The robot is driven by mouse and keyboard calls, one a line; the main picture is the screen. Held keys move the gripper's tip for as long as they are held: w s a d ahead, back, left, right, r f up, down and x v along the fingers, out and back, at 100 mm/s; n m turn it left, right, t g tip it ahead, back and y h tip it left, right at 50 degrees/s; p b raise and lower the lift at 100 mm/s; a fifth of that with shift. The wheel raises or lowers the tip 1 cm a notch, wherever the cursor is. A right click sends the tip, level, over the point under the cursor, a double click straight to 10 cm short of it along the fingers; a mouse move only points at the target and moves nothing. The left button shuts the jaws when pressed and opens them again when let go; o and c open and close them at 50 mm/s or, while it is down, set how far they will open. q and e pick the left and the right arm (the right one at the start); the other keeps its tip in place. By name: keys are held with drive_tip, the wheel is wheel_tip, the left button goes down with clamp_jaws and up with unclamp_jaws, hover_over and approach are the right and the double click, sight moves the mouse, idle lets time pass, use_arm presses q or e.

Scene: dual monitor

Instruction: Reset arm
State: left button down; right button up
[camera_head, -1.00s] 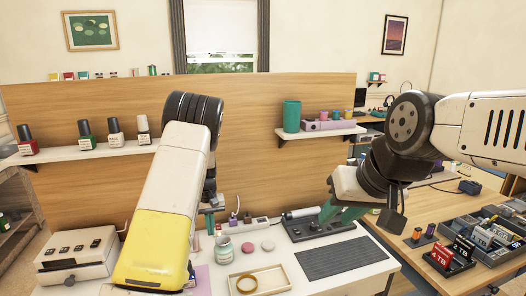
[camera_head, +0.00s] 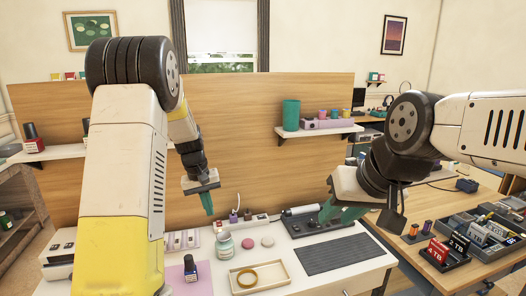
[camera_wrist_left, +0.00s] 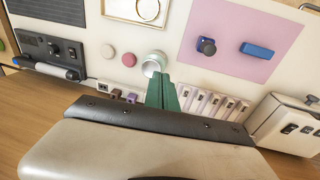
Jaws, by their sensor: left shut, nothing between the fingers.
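My left gripper (camera_head: 207,205) hangs above the back of the white desk (camera_head: 360,277), fingers pointing down and closed together with nothing between them. In the left wrist view its green fingers (camera_wrist_left: 162,92) lie side by side, in line with the jar (camera_wrist_left: 154,64). My right gripper (camera_head: 343,213) is at the right, in front of the black control panel (camera_head: 315,226). Its green fingers appear spread apart, with nothing seen between them. My left upper arm covers part of the left shelf and the desk's left side.
A tray (camera_head: 275,264) holds a ring. A shelf (camera_head: 335,130) bears a green cup (camera_head: 291,115). Drives sit in an organizer (camera_head: 490,225) at right.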

use_arm(q)
drive_tip(key=s+d+r+t+h, duration=0.1)
drive_tip(key=s+r, duration=0.7)
drive_tip(key=r, duration=0.2)
drive_tip(key=s+d+r+m+t, duration=0.1)
drive_tip(key=s+r+t, duration=0.1)
drive_tip(key=s, duration=0.8)
drive_tip(key=s+d+r+m+t, duration=0.1)
drive_tip(key=s+r, duration=0.4)
drive_tip(key=s, duration=0.5)
drive_tip(key=shift+s+d+r+m+t, duration=0.2)
drive_tip(key=shift+m+t, duration=0.2)
drive_tip(key=shift+m, duration=0.4)
drive_tip(key=shift+a, duration=0.15)
